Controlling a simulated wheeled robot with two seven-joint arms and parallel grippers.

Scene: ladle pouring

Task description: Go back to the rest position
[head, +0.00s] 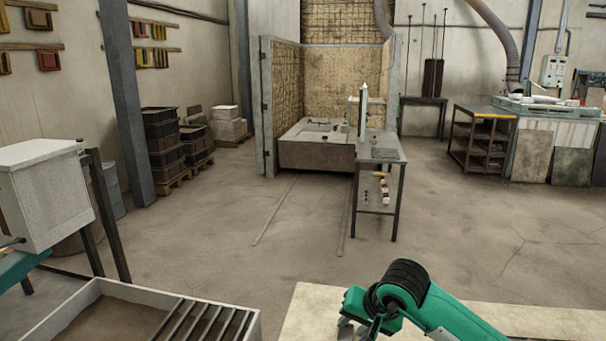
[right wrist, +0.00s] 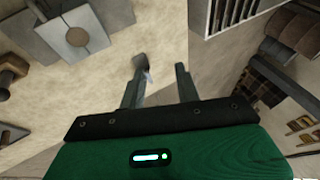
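My right gripper (head: 362,328) shows at the bottom of the head view, low over a pale tabletop (head: 530,322), on its green arm with a black wrist. In the right wrist view its two fingers (right wrist: 160,82) stand apart with a clear gap, and I see nothing clamped between them. A small grey piece (right wrist: 140,64) shows by the left fingertip; I cannot tell what it is or whether it touches. My left gripper is not in view. I cannot make out a ladle for certain.
A light-rimmed tray with slats (head: 150,310) lies at the lower left; a white box (head: 45,190) stands behind it. A grey block with a round part (right wrist: 76,37) sits on the pale surface in the wrist view. A workbench (head: 378,160) stands farther back. The middle floor is clear.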

